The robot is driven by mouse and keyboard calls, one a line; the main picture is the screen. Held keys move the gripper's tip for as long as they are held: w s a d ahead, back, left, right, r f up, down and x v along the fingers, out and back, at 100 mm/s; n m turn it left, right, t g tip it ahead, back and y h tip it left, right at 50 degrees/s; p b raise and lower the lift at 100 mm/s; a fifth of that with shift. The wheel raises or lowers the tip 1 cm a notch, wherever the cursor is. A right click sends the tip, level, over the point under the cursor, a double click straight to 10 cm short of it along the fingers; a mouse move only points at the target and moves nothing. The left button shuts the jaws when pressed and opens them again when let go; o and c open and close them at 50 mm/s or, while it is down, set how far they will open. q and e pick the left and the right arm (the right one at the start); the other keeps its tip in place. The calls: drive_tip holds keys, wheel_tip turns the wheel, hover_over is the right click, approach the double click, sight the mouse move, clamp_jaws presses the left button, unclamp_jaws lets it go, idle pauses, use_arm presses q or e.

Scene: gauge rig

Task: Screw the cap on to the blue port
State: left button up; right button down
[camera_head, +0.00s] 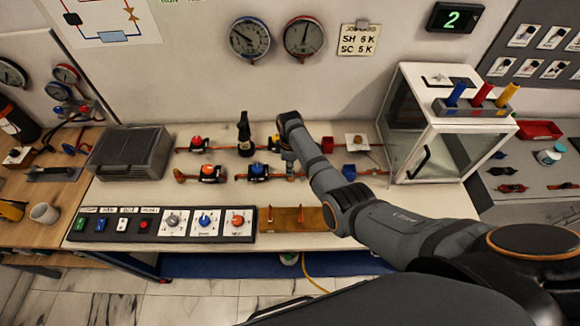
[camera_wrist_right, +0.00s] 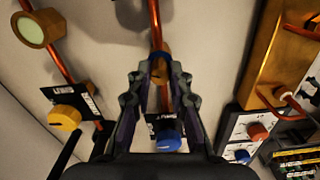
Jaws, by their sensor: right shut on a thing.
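My right gripper (camera_wrist_right: 160,68) is shut on a small brass-coloured piece (camera_wrist_right: 158,75) at a copper pipe. Its fingers hide much of the piece, and I cannot tell whether it is the cap or a fitting on the pipe. In the head view the right gripper (camera_head: 290,158) points down at the lower pipe run, just right of a blue-knobbed valve (camera_head: 258,170). I cannot make out the blue port clearly. My left gripper is not in view.
Red-knobbed valves (camera_head: 208,170) stand left along the pipes. A black upright object (camera_head: 244,138) stands close left of my wrist. A glass-sided cabinet (camera_head: 440,135) stands right, and a grey ribbed box (camera_head: 130,152) left. A control panel (camera_head: 160,224) lines the bench front.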

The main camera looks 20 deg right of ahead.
drive_tip(key=shift+r+m, duration=0.15)
drive_tip(key=shift+m, duration=0.45)
drive_tip(key=m+p, duration=0.1)
drive_tip(key=m, duration=0.2)
drive_tip(key=shift+m, duration=0.5)
drive_tip(key=shift+m, duration=1)
drive_tip(key=m, duration=0.3)
drive_tip(key=shift+f+p, duration=0.2)
drive_tip(key=shift+p, duration=0.2)
